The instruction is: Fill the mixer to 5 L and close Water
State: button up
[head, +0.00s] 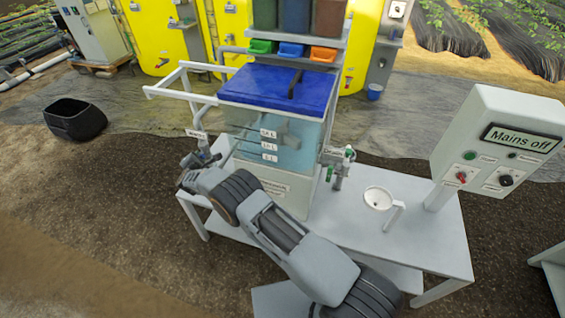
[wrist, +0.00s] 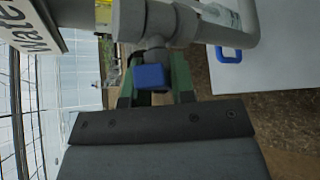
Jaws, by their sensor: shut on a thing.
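The mixer (head: 300,150) is a clear tank under a blue lid, with several level labels on its front. It holds pale blue liquid, but I cannot read its exact level against the labels. The Water valve is on grey pipework at the tank's left. In the wrist view its blue handle (wrist: 150,77) sits below a grey pipe tee (wrist: 150,25), beside the Water label (wrist: 32,28). My gripper (wrist: 153,90) is shut on the blue handle, its green-padded fingers on either side. In the head view my gripper (head: 188,178) is partly hidden by my arm.
A grey control box (head: 495,140) reading "Mains off" stands at the right. A green-handled valve (head: 331,170) and a white funnel (head: 378,198) are on the white bench (head: 425,235). A white pipe frame (head: 180,92) juts out left of the tank. A black tub (head: 75,120) stands on the ground.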

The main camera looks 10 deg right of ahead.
jog(key=shift+f, duration=0.15)
jog(key=m+b, duration=0.1)
jog(key=b, duration=0.2)
jog(key=shift+f+t+b, duration=0.3)
jog(key=shift+f+t, duration=0.05)
jog(key=shift+t, duration=0.05)
jog(key=m+t+y+b, duration=0.1)
jog(key=b, duration=0.2)
jog(key=shift+m+b, duration=0.3)
jog(key=shift+b, duration=0.05)
jog(key=m+t+b, duration=0.1)
jog(key=m+b, duration=0.1)
jog(key=b, duration=0.3)
jog(key=shift+t, duration=0.4)
jog(key=shift+r+m+t+b, duration=0.35)
jog(key=shift+m+b, duration=0.25)
jog(key=shift+b, duration=0.3)
jog(key=shift+r, duration=0.15)
jog(key=o, duration=0.9)
